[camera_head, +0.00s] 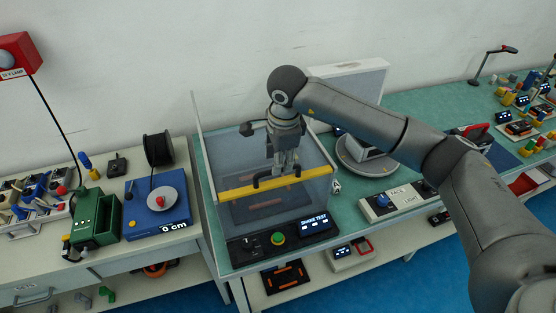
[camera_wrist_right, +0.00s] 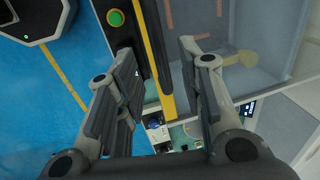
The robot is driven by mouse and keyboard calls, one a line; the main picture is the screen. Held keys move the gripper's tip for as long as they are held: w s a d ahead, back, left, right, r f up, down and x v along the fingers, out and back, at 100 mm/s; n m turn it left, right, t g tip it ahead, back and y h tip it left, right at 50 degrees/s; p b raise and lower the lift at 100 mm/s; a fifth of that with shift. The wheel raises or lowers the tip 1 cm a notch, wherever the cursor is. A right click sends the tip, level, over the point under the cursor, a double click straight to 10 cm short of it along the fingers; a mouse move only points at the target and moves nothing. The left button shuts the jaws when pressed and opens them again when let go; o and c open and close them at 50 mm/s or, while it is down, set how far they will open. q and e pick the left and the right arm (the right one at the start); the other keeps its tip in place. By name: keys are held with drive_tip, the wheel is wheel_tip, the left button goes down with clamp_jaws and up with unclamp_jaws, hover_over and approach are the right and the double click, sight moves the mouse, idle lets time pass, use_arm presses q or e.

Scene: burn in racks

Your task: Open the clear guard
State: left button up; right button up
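The clear guard (camera_head: 300,188) covers the shake test station and looks lowered, with a yellow bar (camera_head: 285,186) along its front edge. A black handle (camera_head: 276,178) is fixed on this bar. My right gripper (camera_head: 286,168) points down over the handle and hides part of it. In the right wrist view, the fingers of my right gripper (camera_wrist_right: 158,58) are apart, with the yellow bar (camera_wrist_right: 156,60) and dark handle between them. I cannot tell whether a finger touches the handle. My left gripper is not in view.
The control panel (camera_head: 282,238) with a green button (camera_head: 278,239) and a display sits in front of the guard. A blue device with a reel (camera_head: 158,203) stands left. A round-based device (camera_head: 362,157) and a white switch box (camera_head: 396,201) stand right.

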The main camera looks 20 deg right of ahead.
drive_tip(key=shift+w+f+p, duration=0.2)
drive_tip(key=shift+f+p, duration=0.05)
drive_tip(key=shift+f, duration=0.7)
drive_tip(key=shift+w+f+p, duration=0.15)
drive_tip(key=shift+f+p, duration=0.05)
drive_tip(key=shift+f, duration=0.7)
clamp_jaws()
